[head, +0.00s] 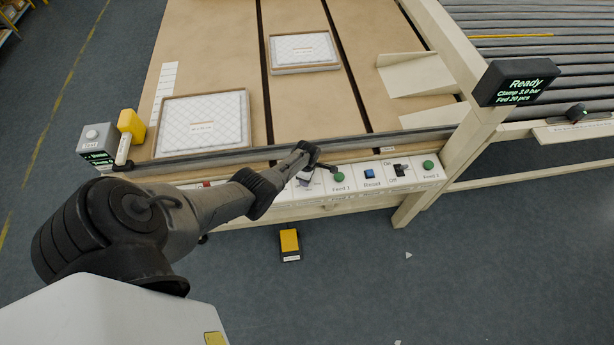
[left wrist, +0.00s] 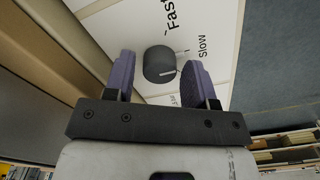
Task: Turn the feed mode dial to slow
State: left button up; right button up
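The feed mode dial (left wrist: 158,64) is a dark round knob on a white panel in the left wrist view. The labels "Fast" (left wrist: 170,14) and "Slow" (left wrist: 202,46) stand beside it. A pale line shows near its lower right edge; I cannot tell surely which label it points to. My left gripper (left wrist: 158,72) is open, with one purple-grey finger on each side of the dial and small gaps showing. In the head view my left gripper (head: 306,170) is over the front control panel and hides the dial. My right gripper is not in view.
Green "Feed" buttons (head: 338,177), a blue button (head: 369,174) and an on/off switch (head: 401,170) sit right of my gripper. A rail (head: 350,143) runs behind the panel. Quilted pads (head: 203,122) lie on the table. A display (head: 514,82) reads "Ready". A yellow pedal (head: 289,241) is on the floor.

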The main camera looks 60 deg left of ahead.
pick_arm(q)
jog(key=shift+o, duration=0.6)
jog(key=shift+r, duration=0.1)
jog(key=shift+r, duration=0.25)
notch_tip(320, 180, up, 13)
jog(key=p, duration=0.5)
jog(key=shift+p, duration=0.3)
